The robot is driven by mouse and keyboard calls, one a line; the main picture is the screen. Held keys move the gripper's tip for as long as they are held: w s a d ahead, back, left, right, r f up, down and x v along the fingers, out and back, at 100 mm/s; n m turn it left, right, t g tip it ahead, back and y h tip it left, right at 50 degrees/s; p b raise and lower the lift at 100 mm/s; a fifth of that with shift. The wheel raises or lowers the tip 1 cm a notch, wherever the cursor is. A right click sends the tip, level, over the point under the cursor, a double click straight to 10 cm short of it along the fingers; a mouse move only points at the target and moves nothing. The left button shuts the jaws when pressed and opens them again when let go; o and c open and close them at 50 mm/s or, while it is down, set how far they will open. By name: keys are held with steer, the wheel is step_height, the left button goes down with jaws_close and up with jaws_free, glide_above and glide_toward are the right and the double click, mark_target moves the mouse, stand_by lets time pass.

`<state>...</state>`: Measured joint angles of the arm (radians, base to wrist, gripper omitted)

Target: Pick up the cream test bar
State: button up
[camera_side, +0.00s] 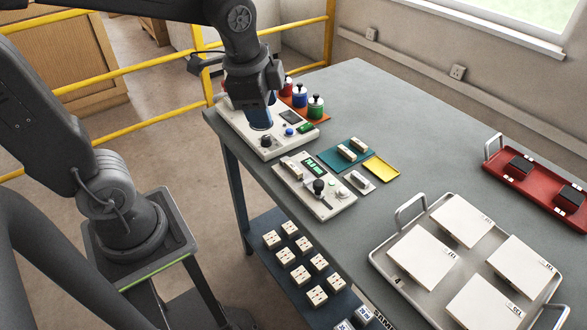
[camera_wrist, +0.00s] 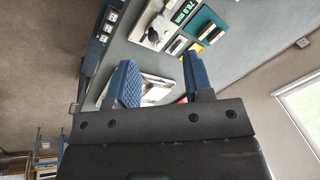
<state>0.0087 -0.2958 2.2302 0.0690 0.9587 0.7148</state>
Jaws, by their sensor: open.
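Two small cream bars lie side by side on a teal mat (camera_side: 334,162), the nearer bar (camera_side: 346,153) and the farther bar (camera_side: 358,145). I cannot tell which one is the cream test bar. The teal mat also shows at the top of the wrist view (camera_wrist: 207,20). My gripper (camera_side: 260,117) hangs over the far white instrument, to the left of the mat and apart from the bars. In the wrist view its blue fingers (camera_wrist: 160,75) are spread with nothing held between them.
A white instrument with a green display (camera_side: 318,190) stands left of the mat. A yellow tray (camera_side: 381,168) lies right of it. Colored knobbed pots (camera_side: 315,107) stand behind. A metal tray (camera_side: 381,263) holds white tiles; a red tray (camera_side: 535,187) is farther right.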

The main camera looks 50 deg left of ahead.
steer(key=w+f+m+g, duration=0.3)
steer(key=w+f+m, duration=0.4)
steer(key=w+m, duration=0.15)
glide_above(294, 167)
steer(key=d, duration=0.1)
steer(key=shift+m+y, duration=0.4)
steer(key=shift+m, duration=0.05)
steer(key=f, duration=0.8)
steer(key=shift+s+f, duration=0.2)
steer(key=shift+w+a+f, duration=0.1)
steer(key=shift+a+f, duration=0.1)
steer(key=shift+f, duration=1.15)
steer(key=shift+w+a+f, duration=0.1)
steer(key=shift+a+f, duration=0.1)
steer(key=shift+f, duration=1.1)
steer(key=shift+c, duration=0.3)
jaws_close()
